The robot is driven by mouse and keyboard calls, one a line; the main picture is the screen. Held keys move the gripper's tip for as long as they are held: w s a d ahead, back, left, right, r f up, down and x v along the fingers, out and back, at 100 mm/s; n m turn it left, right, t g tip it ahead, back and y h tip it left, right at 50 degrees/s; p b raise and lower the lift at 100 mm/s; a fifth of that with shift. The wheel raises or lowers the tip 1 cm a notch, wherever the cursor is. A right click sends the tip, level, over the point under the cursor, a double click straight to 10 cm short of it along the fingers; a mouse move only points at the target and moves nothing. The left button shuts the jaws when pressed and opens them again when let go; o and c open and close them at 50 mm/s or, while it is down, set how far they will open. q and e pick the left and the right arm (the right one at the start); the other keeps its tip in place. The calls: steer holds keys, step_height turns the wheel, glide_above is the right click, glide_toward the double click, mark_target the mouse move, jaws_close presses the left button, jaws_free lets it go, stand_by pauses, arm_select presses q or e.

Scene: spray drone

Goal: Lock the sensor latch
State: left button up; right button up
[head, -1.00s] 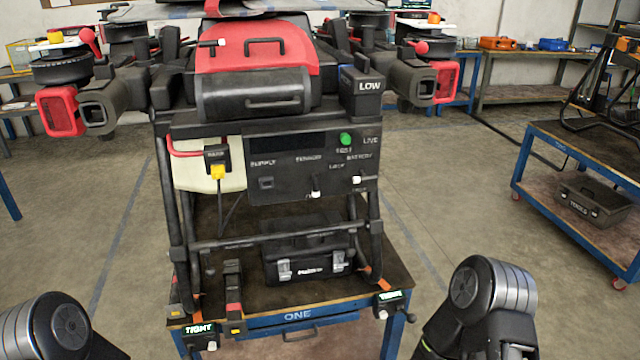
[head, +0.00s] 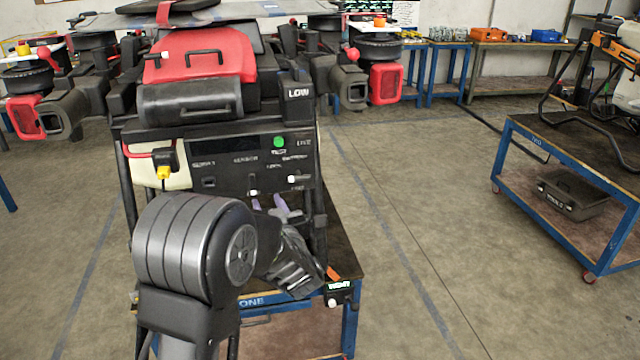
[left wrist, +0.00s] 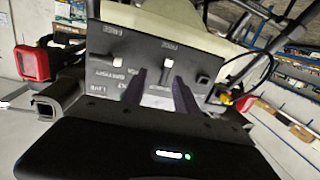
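The sensor latch is a small lever with a white tip (head: 253,192) under the sensor label on the drone's black front panel (head: 228,170). In the left wrist view, the panel appears upside down and the sensor lever (left wrist: 168,66) sticks out just beyond the fingertips, roughly between them. My left gripper (head: 270,206) is raised in front of the panel's lower edge, its two fingers apart and empty. The same gripper (left wrist: 159,92) shows open in the wrist view; I cannot tell whether it touches the lever. My right gripper is out of view.
The battery lever (head: 292,179) sits close beside the sensor lever, to its right in the head view. A green button (head: 278,142) is above. A yellow plug (head: 163,172) with a cable hangs at the panel's left. A blue cart (head: 560,190) stands at right, with clear floor between.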

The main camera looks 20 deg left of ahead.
mark_target(254, 184)
arm_select(q)
steer(key=shift+y, duration=0.4)
steer(key=x, duration=0.2)
steer(key=p+x, duration=0.1)
steer(key=x, duration=0.2)
steer(key=s+r+x, duration=0.1)
steer(key=x, duration=0.2)
steer(key=shift+w+a+p, duration=0.1)
steer(key=shift+a+p, duration=0.25)
steer(key=shift+a, duration=0.05)
steer(key=shift+c, duration=0.2)
jaws_close()
